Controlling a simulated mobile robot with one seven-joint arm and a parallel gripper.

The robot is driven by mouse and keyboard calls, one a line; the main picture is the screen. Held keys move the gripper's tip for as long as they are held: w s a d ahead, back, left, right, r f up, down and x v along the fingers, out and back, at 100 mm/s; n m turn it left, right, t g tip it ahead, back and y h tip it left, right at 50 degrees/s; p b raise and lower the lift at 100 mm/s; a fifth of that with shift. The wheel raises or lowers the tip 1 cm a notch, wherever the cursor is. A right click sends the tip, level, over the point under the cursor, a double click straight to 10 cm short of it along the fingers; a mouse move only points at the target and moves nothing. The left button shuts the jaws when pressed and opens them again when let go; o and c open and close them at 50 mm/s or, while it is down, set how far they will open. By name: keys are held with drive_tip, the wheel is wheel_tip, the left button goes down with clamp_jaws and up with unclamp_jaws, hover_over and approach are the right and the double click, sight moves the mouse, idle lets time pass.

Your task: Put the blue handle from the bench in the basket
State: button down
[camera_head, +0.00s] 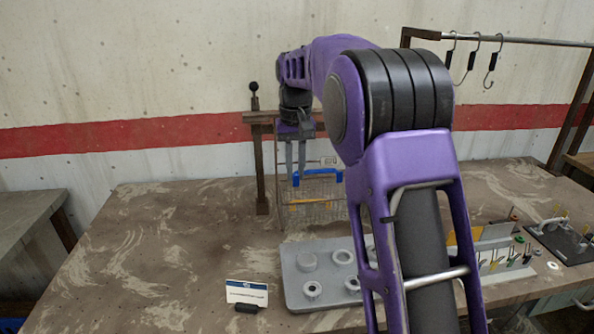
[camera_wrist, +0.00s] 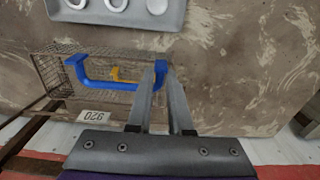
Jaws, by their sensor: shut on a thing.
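My gripper (camera_head: 296,181) is shut on one end of the blue handle (camera_head: 321,173). In the wrist view the fingertips (camera_wrist: 163,70) pinch the right end of the blue handle (camera_wrist: 110,86), and its long bar reaches out to the left. The wire basket (camera_wrist: 47,72) lies behind the handle in the wrist view, and the handle overlaps its opening. The basket also shows in the head view (camera_head: 309,217), below and behind the handle. A yellow handle (camera_wrist: 121,75) shows within the basket's outline. The exact height of the blue handle over the basket is hard to tell.
A wooden post (camera_head: 261,170) stands left of the basket. A grey tray (camera_head: 290,282) with round parts sits in front. A white card (camera_head: 246,291) stands near the front edge. Hooks hang on a rail (camera_head: 520,41) at the right. The bench's left side is clear.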

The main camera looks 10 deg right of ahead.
drive_tip(key=shift+w+f+b, duration=0.6)
drive_tip(key=shift+w+f, duration=0.15)
drive_tip(key=shift+f, duration=1.2)
drive_tip(key=shift+w+f+b, duration=0.55)
drive_tip(key=shift+w+f, duration=0.25)
drive_tip(key=shift+f, duration=1.1)
drive_tip(key=shift+w+f+b, duration=0.6)
drive_tip(key=shift+w+f, duration=0.15)
drive_tip(key=shift+f, duration=1.2)
drive_tip(key=c, duration=0.8)
unclamp_jaws()
drive_tip(key=shift+o, duration=0.2)
drive_tip(key=shift+a, duration=0.1)
